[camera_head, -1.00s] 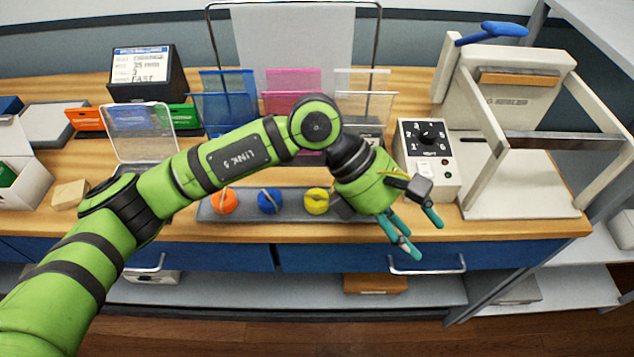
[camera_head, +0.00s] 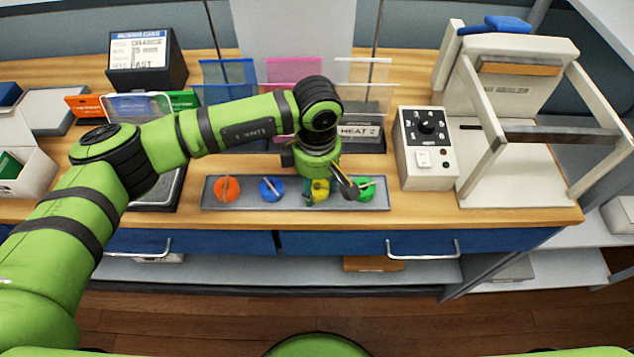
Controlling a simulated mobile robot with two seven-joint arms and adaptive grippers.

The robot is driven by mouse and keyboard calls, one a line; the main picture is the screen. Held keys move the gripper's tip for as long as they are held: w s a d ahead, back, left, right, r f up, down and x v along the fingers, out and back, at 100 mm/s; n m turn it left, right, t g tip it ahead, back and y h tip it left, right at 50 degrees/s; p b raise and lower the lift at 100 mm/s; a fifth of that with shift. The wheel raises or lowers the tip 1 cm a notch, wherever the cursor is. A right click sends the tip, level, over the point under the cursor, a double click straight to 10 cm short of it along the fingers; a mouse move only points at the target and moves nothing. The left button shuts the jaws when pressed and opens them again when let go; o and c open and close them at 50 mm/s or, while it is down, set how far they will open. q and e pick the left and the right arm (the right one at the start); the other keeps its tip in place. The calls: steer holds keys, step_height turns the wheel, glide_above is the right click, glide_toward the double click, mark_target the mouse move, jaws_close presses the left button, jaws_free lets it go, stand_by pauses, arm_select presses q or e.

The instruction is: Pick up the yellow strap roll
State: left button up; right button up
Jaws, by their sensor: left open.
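The yellow strap roll (camera_head: 320,189) sits in a grey tray (camera_head: 240,207), between a blue roll (camera_head: 271,189) and a green roll (camera_head: 364,189). My left gripper (camera_head: 331,193) points down over the yellow roll and covers part of it. Its fingers are open, one at the yellow roll's left side and one towards the green roll. I cannot tell whether they touch the roll. My right gripper is not in view.
An orange roll (camera_head: 227,189) lies at the tray's left end. A control box with a dial (camera_head: 427,150) and a cream press frame (camera_head: 515,95) stand to the right. Coloured clear panels (camera_head: 293,71) stand behind. Bench space in front of the tray is narrow.

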arm_select(q)
steer(key=c, duration=0.7)
